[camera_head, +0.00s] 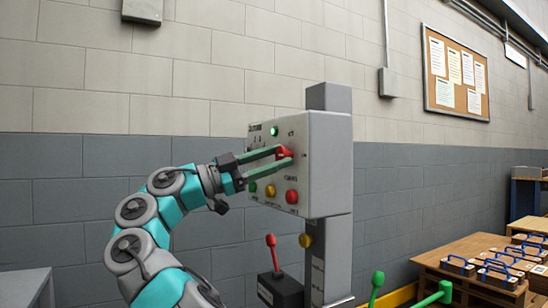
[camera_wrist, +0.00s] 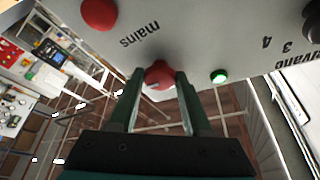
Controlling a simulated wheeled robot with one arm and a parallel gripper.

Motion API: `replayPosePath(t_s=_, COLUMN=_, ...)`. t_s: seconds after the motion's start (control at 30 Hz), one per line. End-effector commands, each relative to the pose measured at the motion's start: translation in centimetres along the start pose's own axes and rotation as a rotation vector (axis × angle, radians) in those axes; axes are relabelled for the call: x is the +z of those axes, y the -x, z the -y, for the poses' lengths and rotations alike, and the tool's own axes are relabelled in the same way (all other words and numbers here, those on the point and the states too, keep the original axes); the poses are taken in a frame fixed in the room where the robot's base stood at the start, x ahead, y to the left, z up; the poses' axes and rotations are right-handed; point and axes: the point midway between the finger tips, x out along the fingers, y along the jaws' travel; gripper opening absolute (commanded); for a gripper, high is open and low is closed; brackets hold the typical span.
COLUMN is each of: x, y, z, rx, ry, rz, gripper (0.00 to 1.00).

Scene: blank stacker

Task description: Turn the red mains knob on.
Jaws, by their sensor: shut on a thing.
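The red mains knob (camera_head: 285,152) is on the front of a light grey control box (camera_head: 322,165) on a post. My gripper (camera_head: 284,157) reaches it from the left, its two green fingers on either side of it. In the wrist view my gripper (camera_wrist: 160,82) is shut on the red knob (camera_wrist: 159,73), near a "mains" label. A green lamp (camera_head: 274,131) glows on the box, and it also shows lit in the wrist view (camera_wrist: 219,76). The fingers partly hide the knob, and I cannot tell its turned position.
Green (camera_head: 252,187), yellow (camera_head: 270,191) and red (camera_head: 292,196) buttons sit low on the box. A red-tipped lever (camera_head: 271,241) and a yellow knob (camera_head: 305,240) are below. A wooden table (camera_head: 450,272) with blue-handled items stands at right.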

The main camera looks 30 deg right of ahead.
Motion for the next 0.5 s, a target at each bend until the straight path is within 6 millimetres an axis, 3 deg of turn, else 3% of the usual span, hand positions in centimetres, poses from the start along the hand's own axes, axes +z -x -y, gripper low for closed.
replayPosePath(t_s=0.13, x=-0.07, y=-0.02, z=-0.01, rx=0.0, ry=-0.002, rz=-0.001, gripper=0.0)
replayPosePath(t_s=0.17, x=-0.07, y=-0.02, z=-0.01, rx=0.001, ry=-0.001, rz=-0.001, gripper=0.52)
replayPosePath(t_s=0.4, x=-0.03, y=-0.02, z=-0.01, rx=0.0, ry=0.0, rz=0.0, gripper=0.79)
replayPosePath(t_s=0.5, x=-0.02, y=-0.01, z=-0.01, rx=0.0, ry=0.0, rz=0.0, gripper=0.79)
